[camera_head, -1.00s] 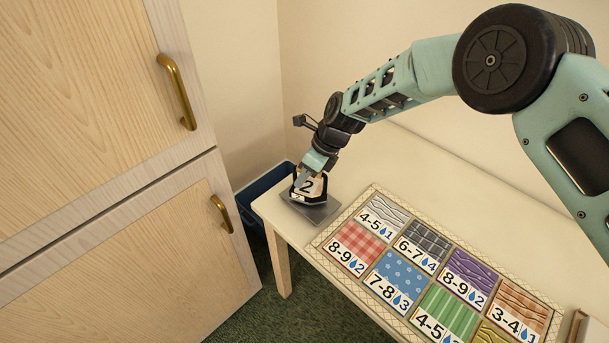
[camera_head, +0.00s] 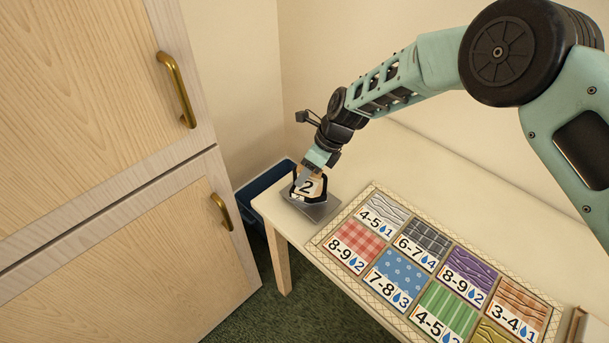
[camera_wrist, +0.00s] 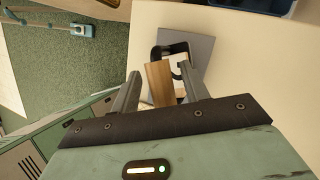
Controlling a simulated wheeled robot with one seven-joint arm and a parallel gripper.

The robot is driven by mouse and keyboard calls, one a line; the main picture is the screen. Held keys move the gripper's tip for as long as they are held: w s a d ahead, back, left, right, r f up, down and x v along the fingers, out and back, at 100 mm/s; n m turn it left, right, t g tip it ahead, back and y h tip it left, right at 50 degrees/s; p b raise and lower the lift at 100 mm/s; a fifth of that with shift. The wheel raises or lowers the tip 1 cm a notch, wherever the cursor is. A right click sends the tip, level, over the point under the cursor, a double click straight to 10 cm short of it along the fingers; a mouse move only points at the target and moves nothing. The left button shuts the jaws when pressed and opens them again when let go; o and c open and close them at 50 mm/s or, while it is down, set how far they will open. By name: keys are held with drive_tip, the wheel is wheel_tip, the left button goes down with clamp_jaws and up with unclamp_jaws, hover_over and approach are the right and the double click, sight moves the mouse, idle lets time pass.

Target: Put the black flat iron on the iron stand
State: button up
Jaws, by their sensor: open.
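The black flat iron (camera_head: 323,186) has a black handle frame and a white label with a "2". It sits on the grey flat plate of the iron stand (camera_head: 323,211) at the table's far left corner. In the wrist view, a brown wooden grip (camera_wrist: 160,84) and the iron's black frame (camera_wrist: 172,49) show over the grey stand (camera_wrist: 201,47). My gripper (camera_head: 311,178) is open at the top of the iron. In the wrist view its fingers (camera_wrist: 159,76) are on either side of the wooden grip. The iron's underside is hidden.
A mat of numbered fabric-pattern squares (camera_head: 402,285) covers the table (camera_head: 455,195) to the right of the stand. A blue bin (camera_head: 262,186) stands behind the table's left corner. Wooden cabinets (camera_head: 130,265) with brass handles stand on the left. A wall runs behind.

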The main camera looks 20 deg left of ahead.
drive_tip(key=s+d+r+n+b, duration=0.1)
drive_tip(key=s+d+r+n, duration=0.2)
drive_tip(key=r, duration=0.5)
drive_tip(key=s+d+r+n+b, duration=0.1)
drive_tip(key=s+d+r+n, duration=0.15)
drive_tip(key=d+r, duration=0.4)
drive_tip(key=s+d+r+n+h, duration=0.2)
drive_tip(key=s+d+r+n, duration=0.2)
drive_tip(key=s+d+n, duration=0.5)
drive_tip(key=s+d+r+n+t+h, duration=0.1)
drive_tip(key=s+d+r+n+h, duration=0.1)
drive_tip(key=s+d+n, duration=0.8)
drive_tip(key=s+r+n, duration=0.1)
drive_tip(key=s+n, duration=0.2)
drive_tip(key=s, duration=0.1)
drive_tip(key=shift+d+r+t, duration=0.15)
drive_tip(key=shift+r+t, duration=0.15)
drive_tip(key=shift+r, duration=0.1)
drive_tip(key=shift+s, duration=0.1)
